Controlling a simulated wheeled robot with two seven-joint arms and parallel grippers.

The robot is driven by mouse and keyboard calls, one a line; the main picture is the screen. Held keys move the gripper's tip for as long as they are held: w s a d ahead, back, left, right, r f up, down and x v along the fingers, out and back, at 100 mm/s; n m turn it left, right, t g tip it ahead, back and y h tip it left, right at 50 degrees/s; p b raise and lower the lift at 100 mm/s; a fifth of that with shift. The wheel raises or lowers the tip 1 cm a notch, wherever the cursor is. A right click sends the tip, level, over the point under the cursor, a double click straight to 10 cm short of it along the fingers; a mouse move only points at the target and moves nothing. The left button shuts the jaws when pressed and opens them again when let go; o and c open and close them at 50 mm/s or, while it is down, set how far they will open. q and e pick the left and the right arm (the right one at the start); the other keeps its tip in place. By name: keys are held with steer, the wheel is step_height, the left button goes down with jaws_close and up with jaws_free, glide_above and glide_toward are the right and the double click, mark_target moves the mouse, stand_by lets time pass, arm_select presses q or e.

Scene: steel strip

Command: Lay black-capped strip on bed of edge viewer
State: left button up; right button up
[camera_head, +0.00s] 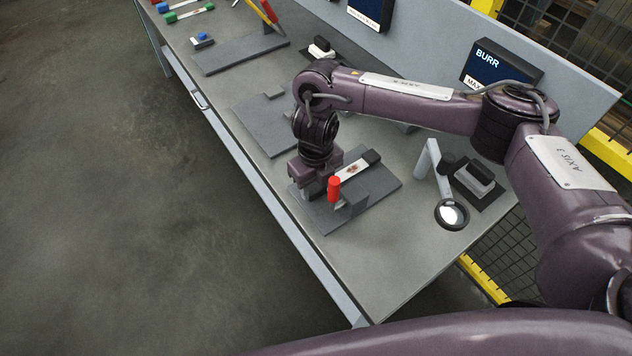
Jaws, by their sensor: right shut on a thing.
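The black-capped strip (350,172) is pale with a reddish mark in its middle and a black cap at its far right end. It slants over a grey fixture plate (378,188), beside an upright red handle (333,189). My right gripper (314,188) points down at the strip's near left end and is shut on it; the fingertips and that end are mostly hidden. I cannot tell whether the strip touches the fixture. A stand with a round magnifier (452,214) is at the right; I cannot tell whether it is the edge viewer. My left gripper is not in view.
A dark block on a black pad (474,180) stands behind the magnifier. Another grey plate (262,122) lies left of my right arm. A fixture with a yellow and red lever (265,12) and colour-capped strips (188,11) are farther back. The bench's near right corner is clear.

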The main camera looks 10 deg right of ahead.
steer(key=shift+f+b, duration=0.3)
steer(key=shift+f, duration=0.2)
steer(key=o, duration=1.1)
steer(key=shift+r, duration=3.95)
